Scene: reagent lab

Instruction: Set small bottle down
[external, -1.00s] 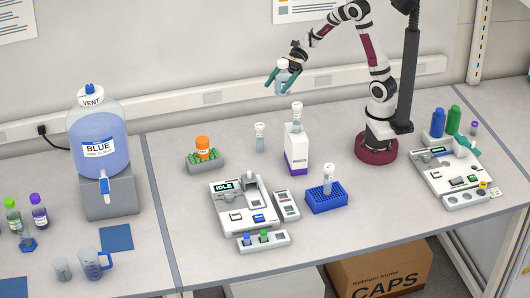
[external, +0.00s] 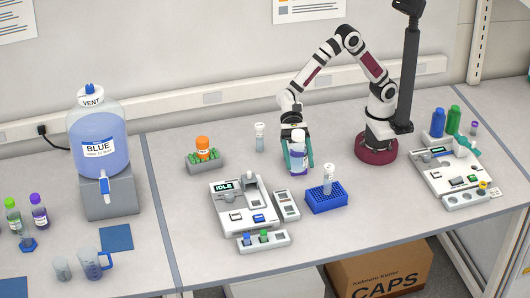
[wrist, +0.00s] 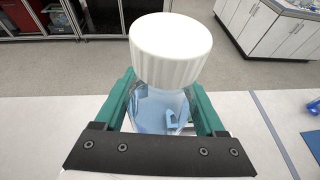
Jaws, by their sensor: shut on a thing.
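The small bottle has a ribbed white cap and a clear body with pale bluish contents. In the wrist view the bottle (wrist: 160,105) is between the two green fingers of my gripper (wrist: 162,112), which is shut on it. In the external view my gripper (external: 298,154) is low over the middle of the counter, fingers pointing down, and the bottle's white cap (external: 298,136) shows between them. The bottle looks upright. A purple band shows low between the fingers. The bottle's base is unclear, so I cannot tell whether it touches a surface.
A blue rack (external: 326,201) with a vial is close in front, to the right. A device marked IDLE (external: 240,205) is to the left. Bare counter lies behind the rack.

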